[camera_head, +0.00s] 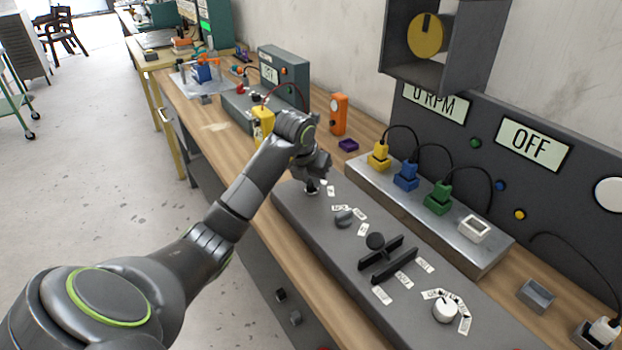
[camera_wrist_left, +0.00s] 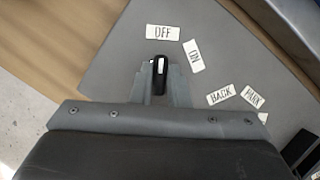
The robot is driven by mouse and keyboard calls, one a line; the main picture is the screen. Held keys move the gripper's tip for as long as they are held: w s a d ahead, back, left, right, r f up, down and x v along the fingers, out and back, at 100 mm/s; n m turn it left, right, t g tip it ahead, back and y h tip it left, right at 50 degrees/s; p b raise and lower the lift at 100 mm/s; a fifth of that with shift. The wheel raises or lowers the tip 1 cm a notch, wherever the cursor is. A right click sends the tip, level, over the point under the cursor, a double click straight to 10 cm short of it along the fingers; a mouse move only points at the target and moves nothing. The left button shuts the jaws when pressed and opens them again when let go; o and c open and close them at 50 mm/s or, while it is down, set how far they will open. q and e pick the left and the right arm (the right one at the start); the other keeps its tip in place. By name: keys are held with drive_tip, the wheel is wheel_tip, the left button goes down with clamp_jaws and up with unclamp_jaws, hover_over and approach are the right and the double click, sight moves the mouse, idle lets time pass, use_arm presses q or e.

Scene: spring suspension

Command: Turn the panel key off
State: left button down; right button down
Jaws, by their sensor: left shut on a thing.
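The grey control panel (camera_head: 290,203) lies on the wooden bench, and my left gripper (camera_head: 315,180) is over its far end. In the left wrist view the gripper's fingers (camera_wrist_left: 158,86) are shut on the panel key (camera_wrist_left: 160,68), a small dark piece with a white strip. The key's long side points up the picture toward the OFF label (camera_wrist_left: 163,32). The ON label (camera_wrist_left: 194,56) is to its right. In the head view the gripper mostly hides the key. My right gripper is in neither view.
Nearer on the panel are a dark knob (camera_head: 344,218), a black lever slot (camera_head: 388,262) and a white dial (camera_head: 445,312). A metal strip with coloured plugs (camera_head: 407,178) stands behind. A wall display (camera_head: 534,145) reads OFF; another (camera_head: 435,102) reads 0 RPM.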

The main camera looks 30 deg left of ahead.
use_arm(q)
drive_tip(key=shift+r, duration=0.1)
drive_tip(key=c, duration=1.4)
unclamp_jaws()
drive_tip(key=shift+s+r, duration=0.15)
drive_tip(key=shift+r, duration=0.3)
drive_tip(key=p+v, duration=1)
drive_tip(key=v, duration=0.6)
drive_tip(key=shift+s, duration=0.15)
drive_tip(key=shift+r, duration=0.15)
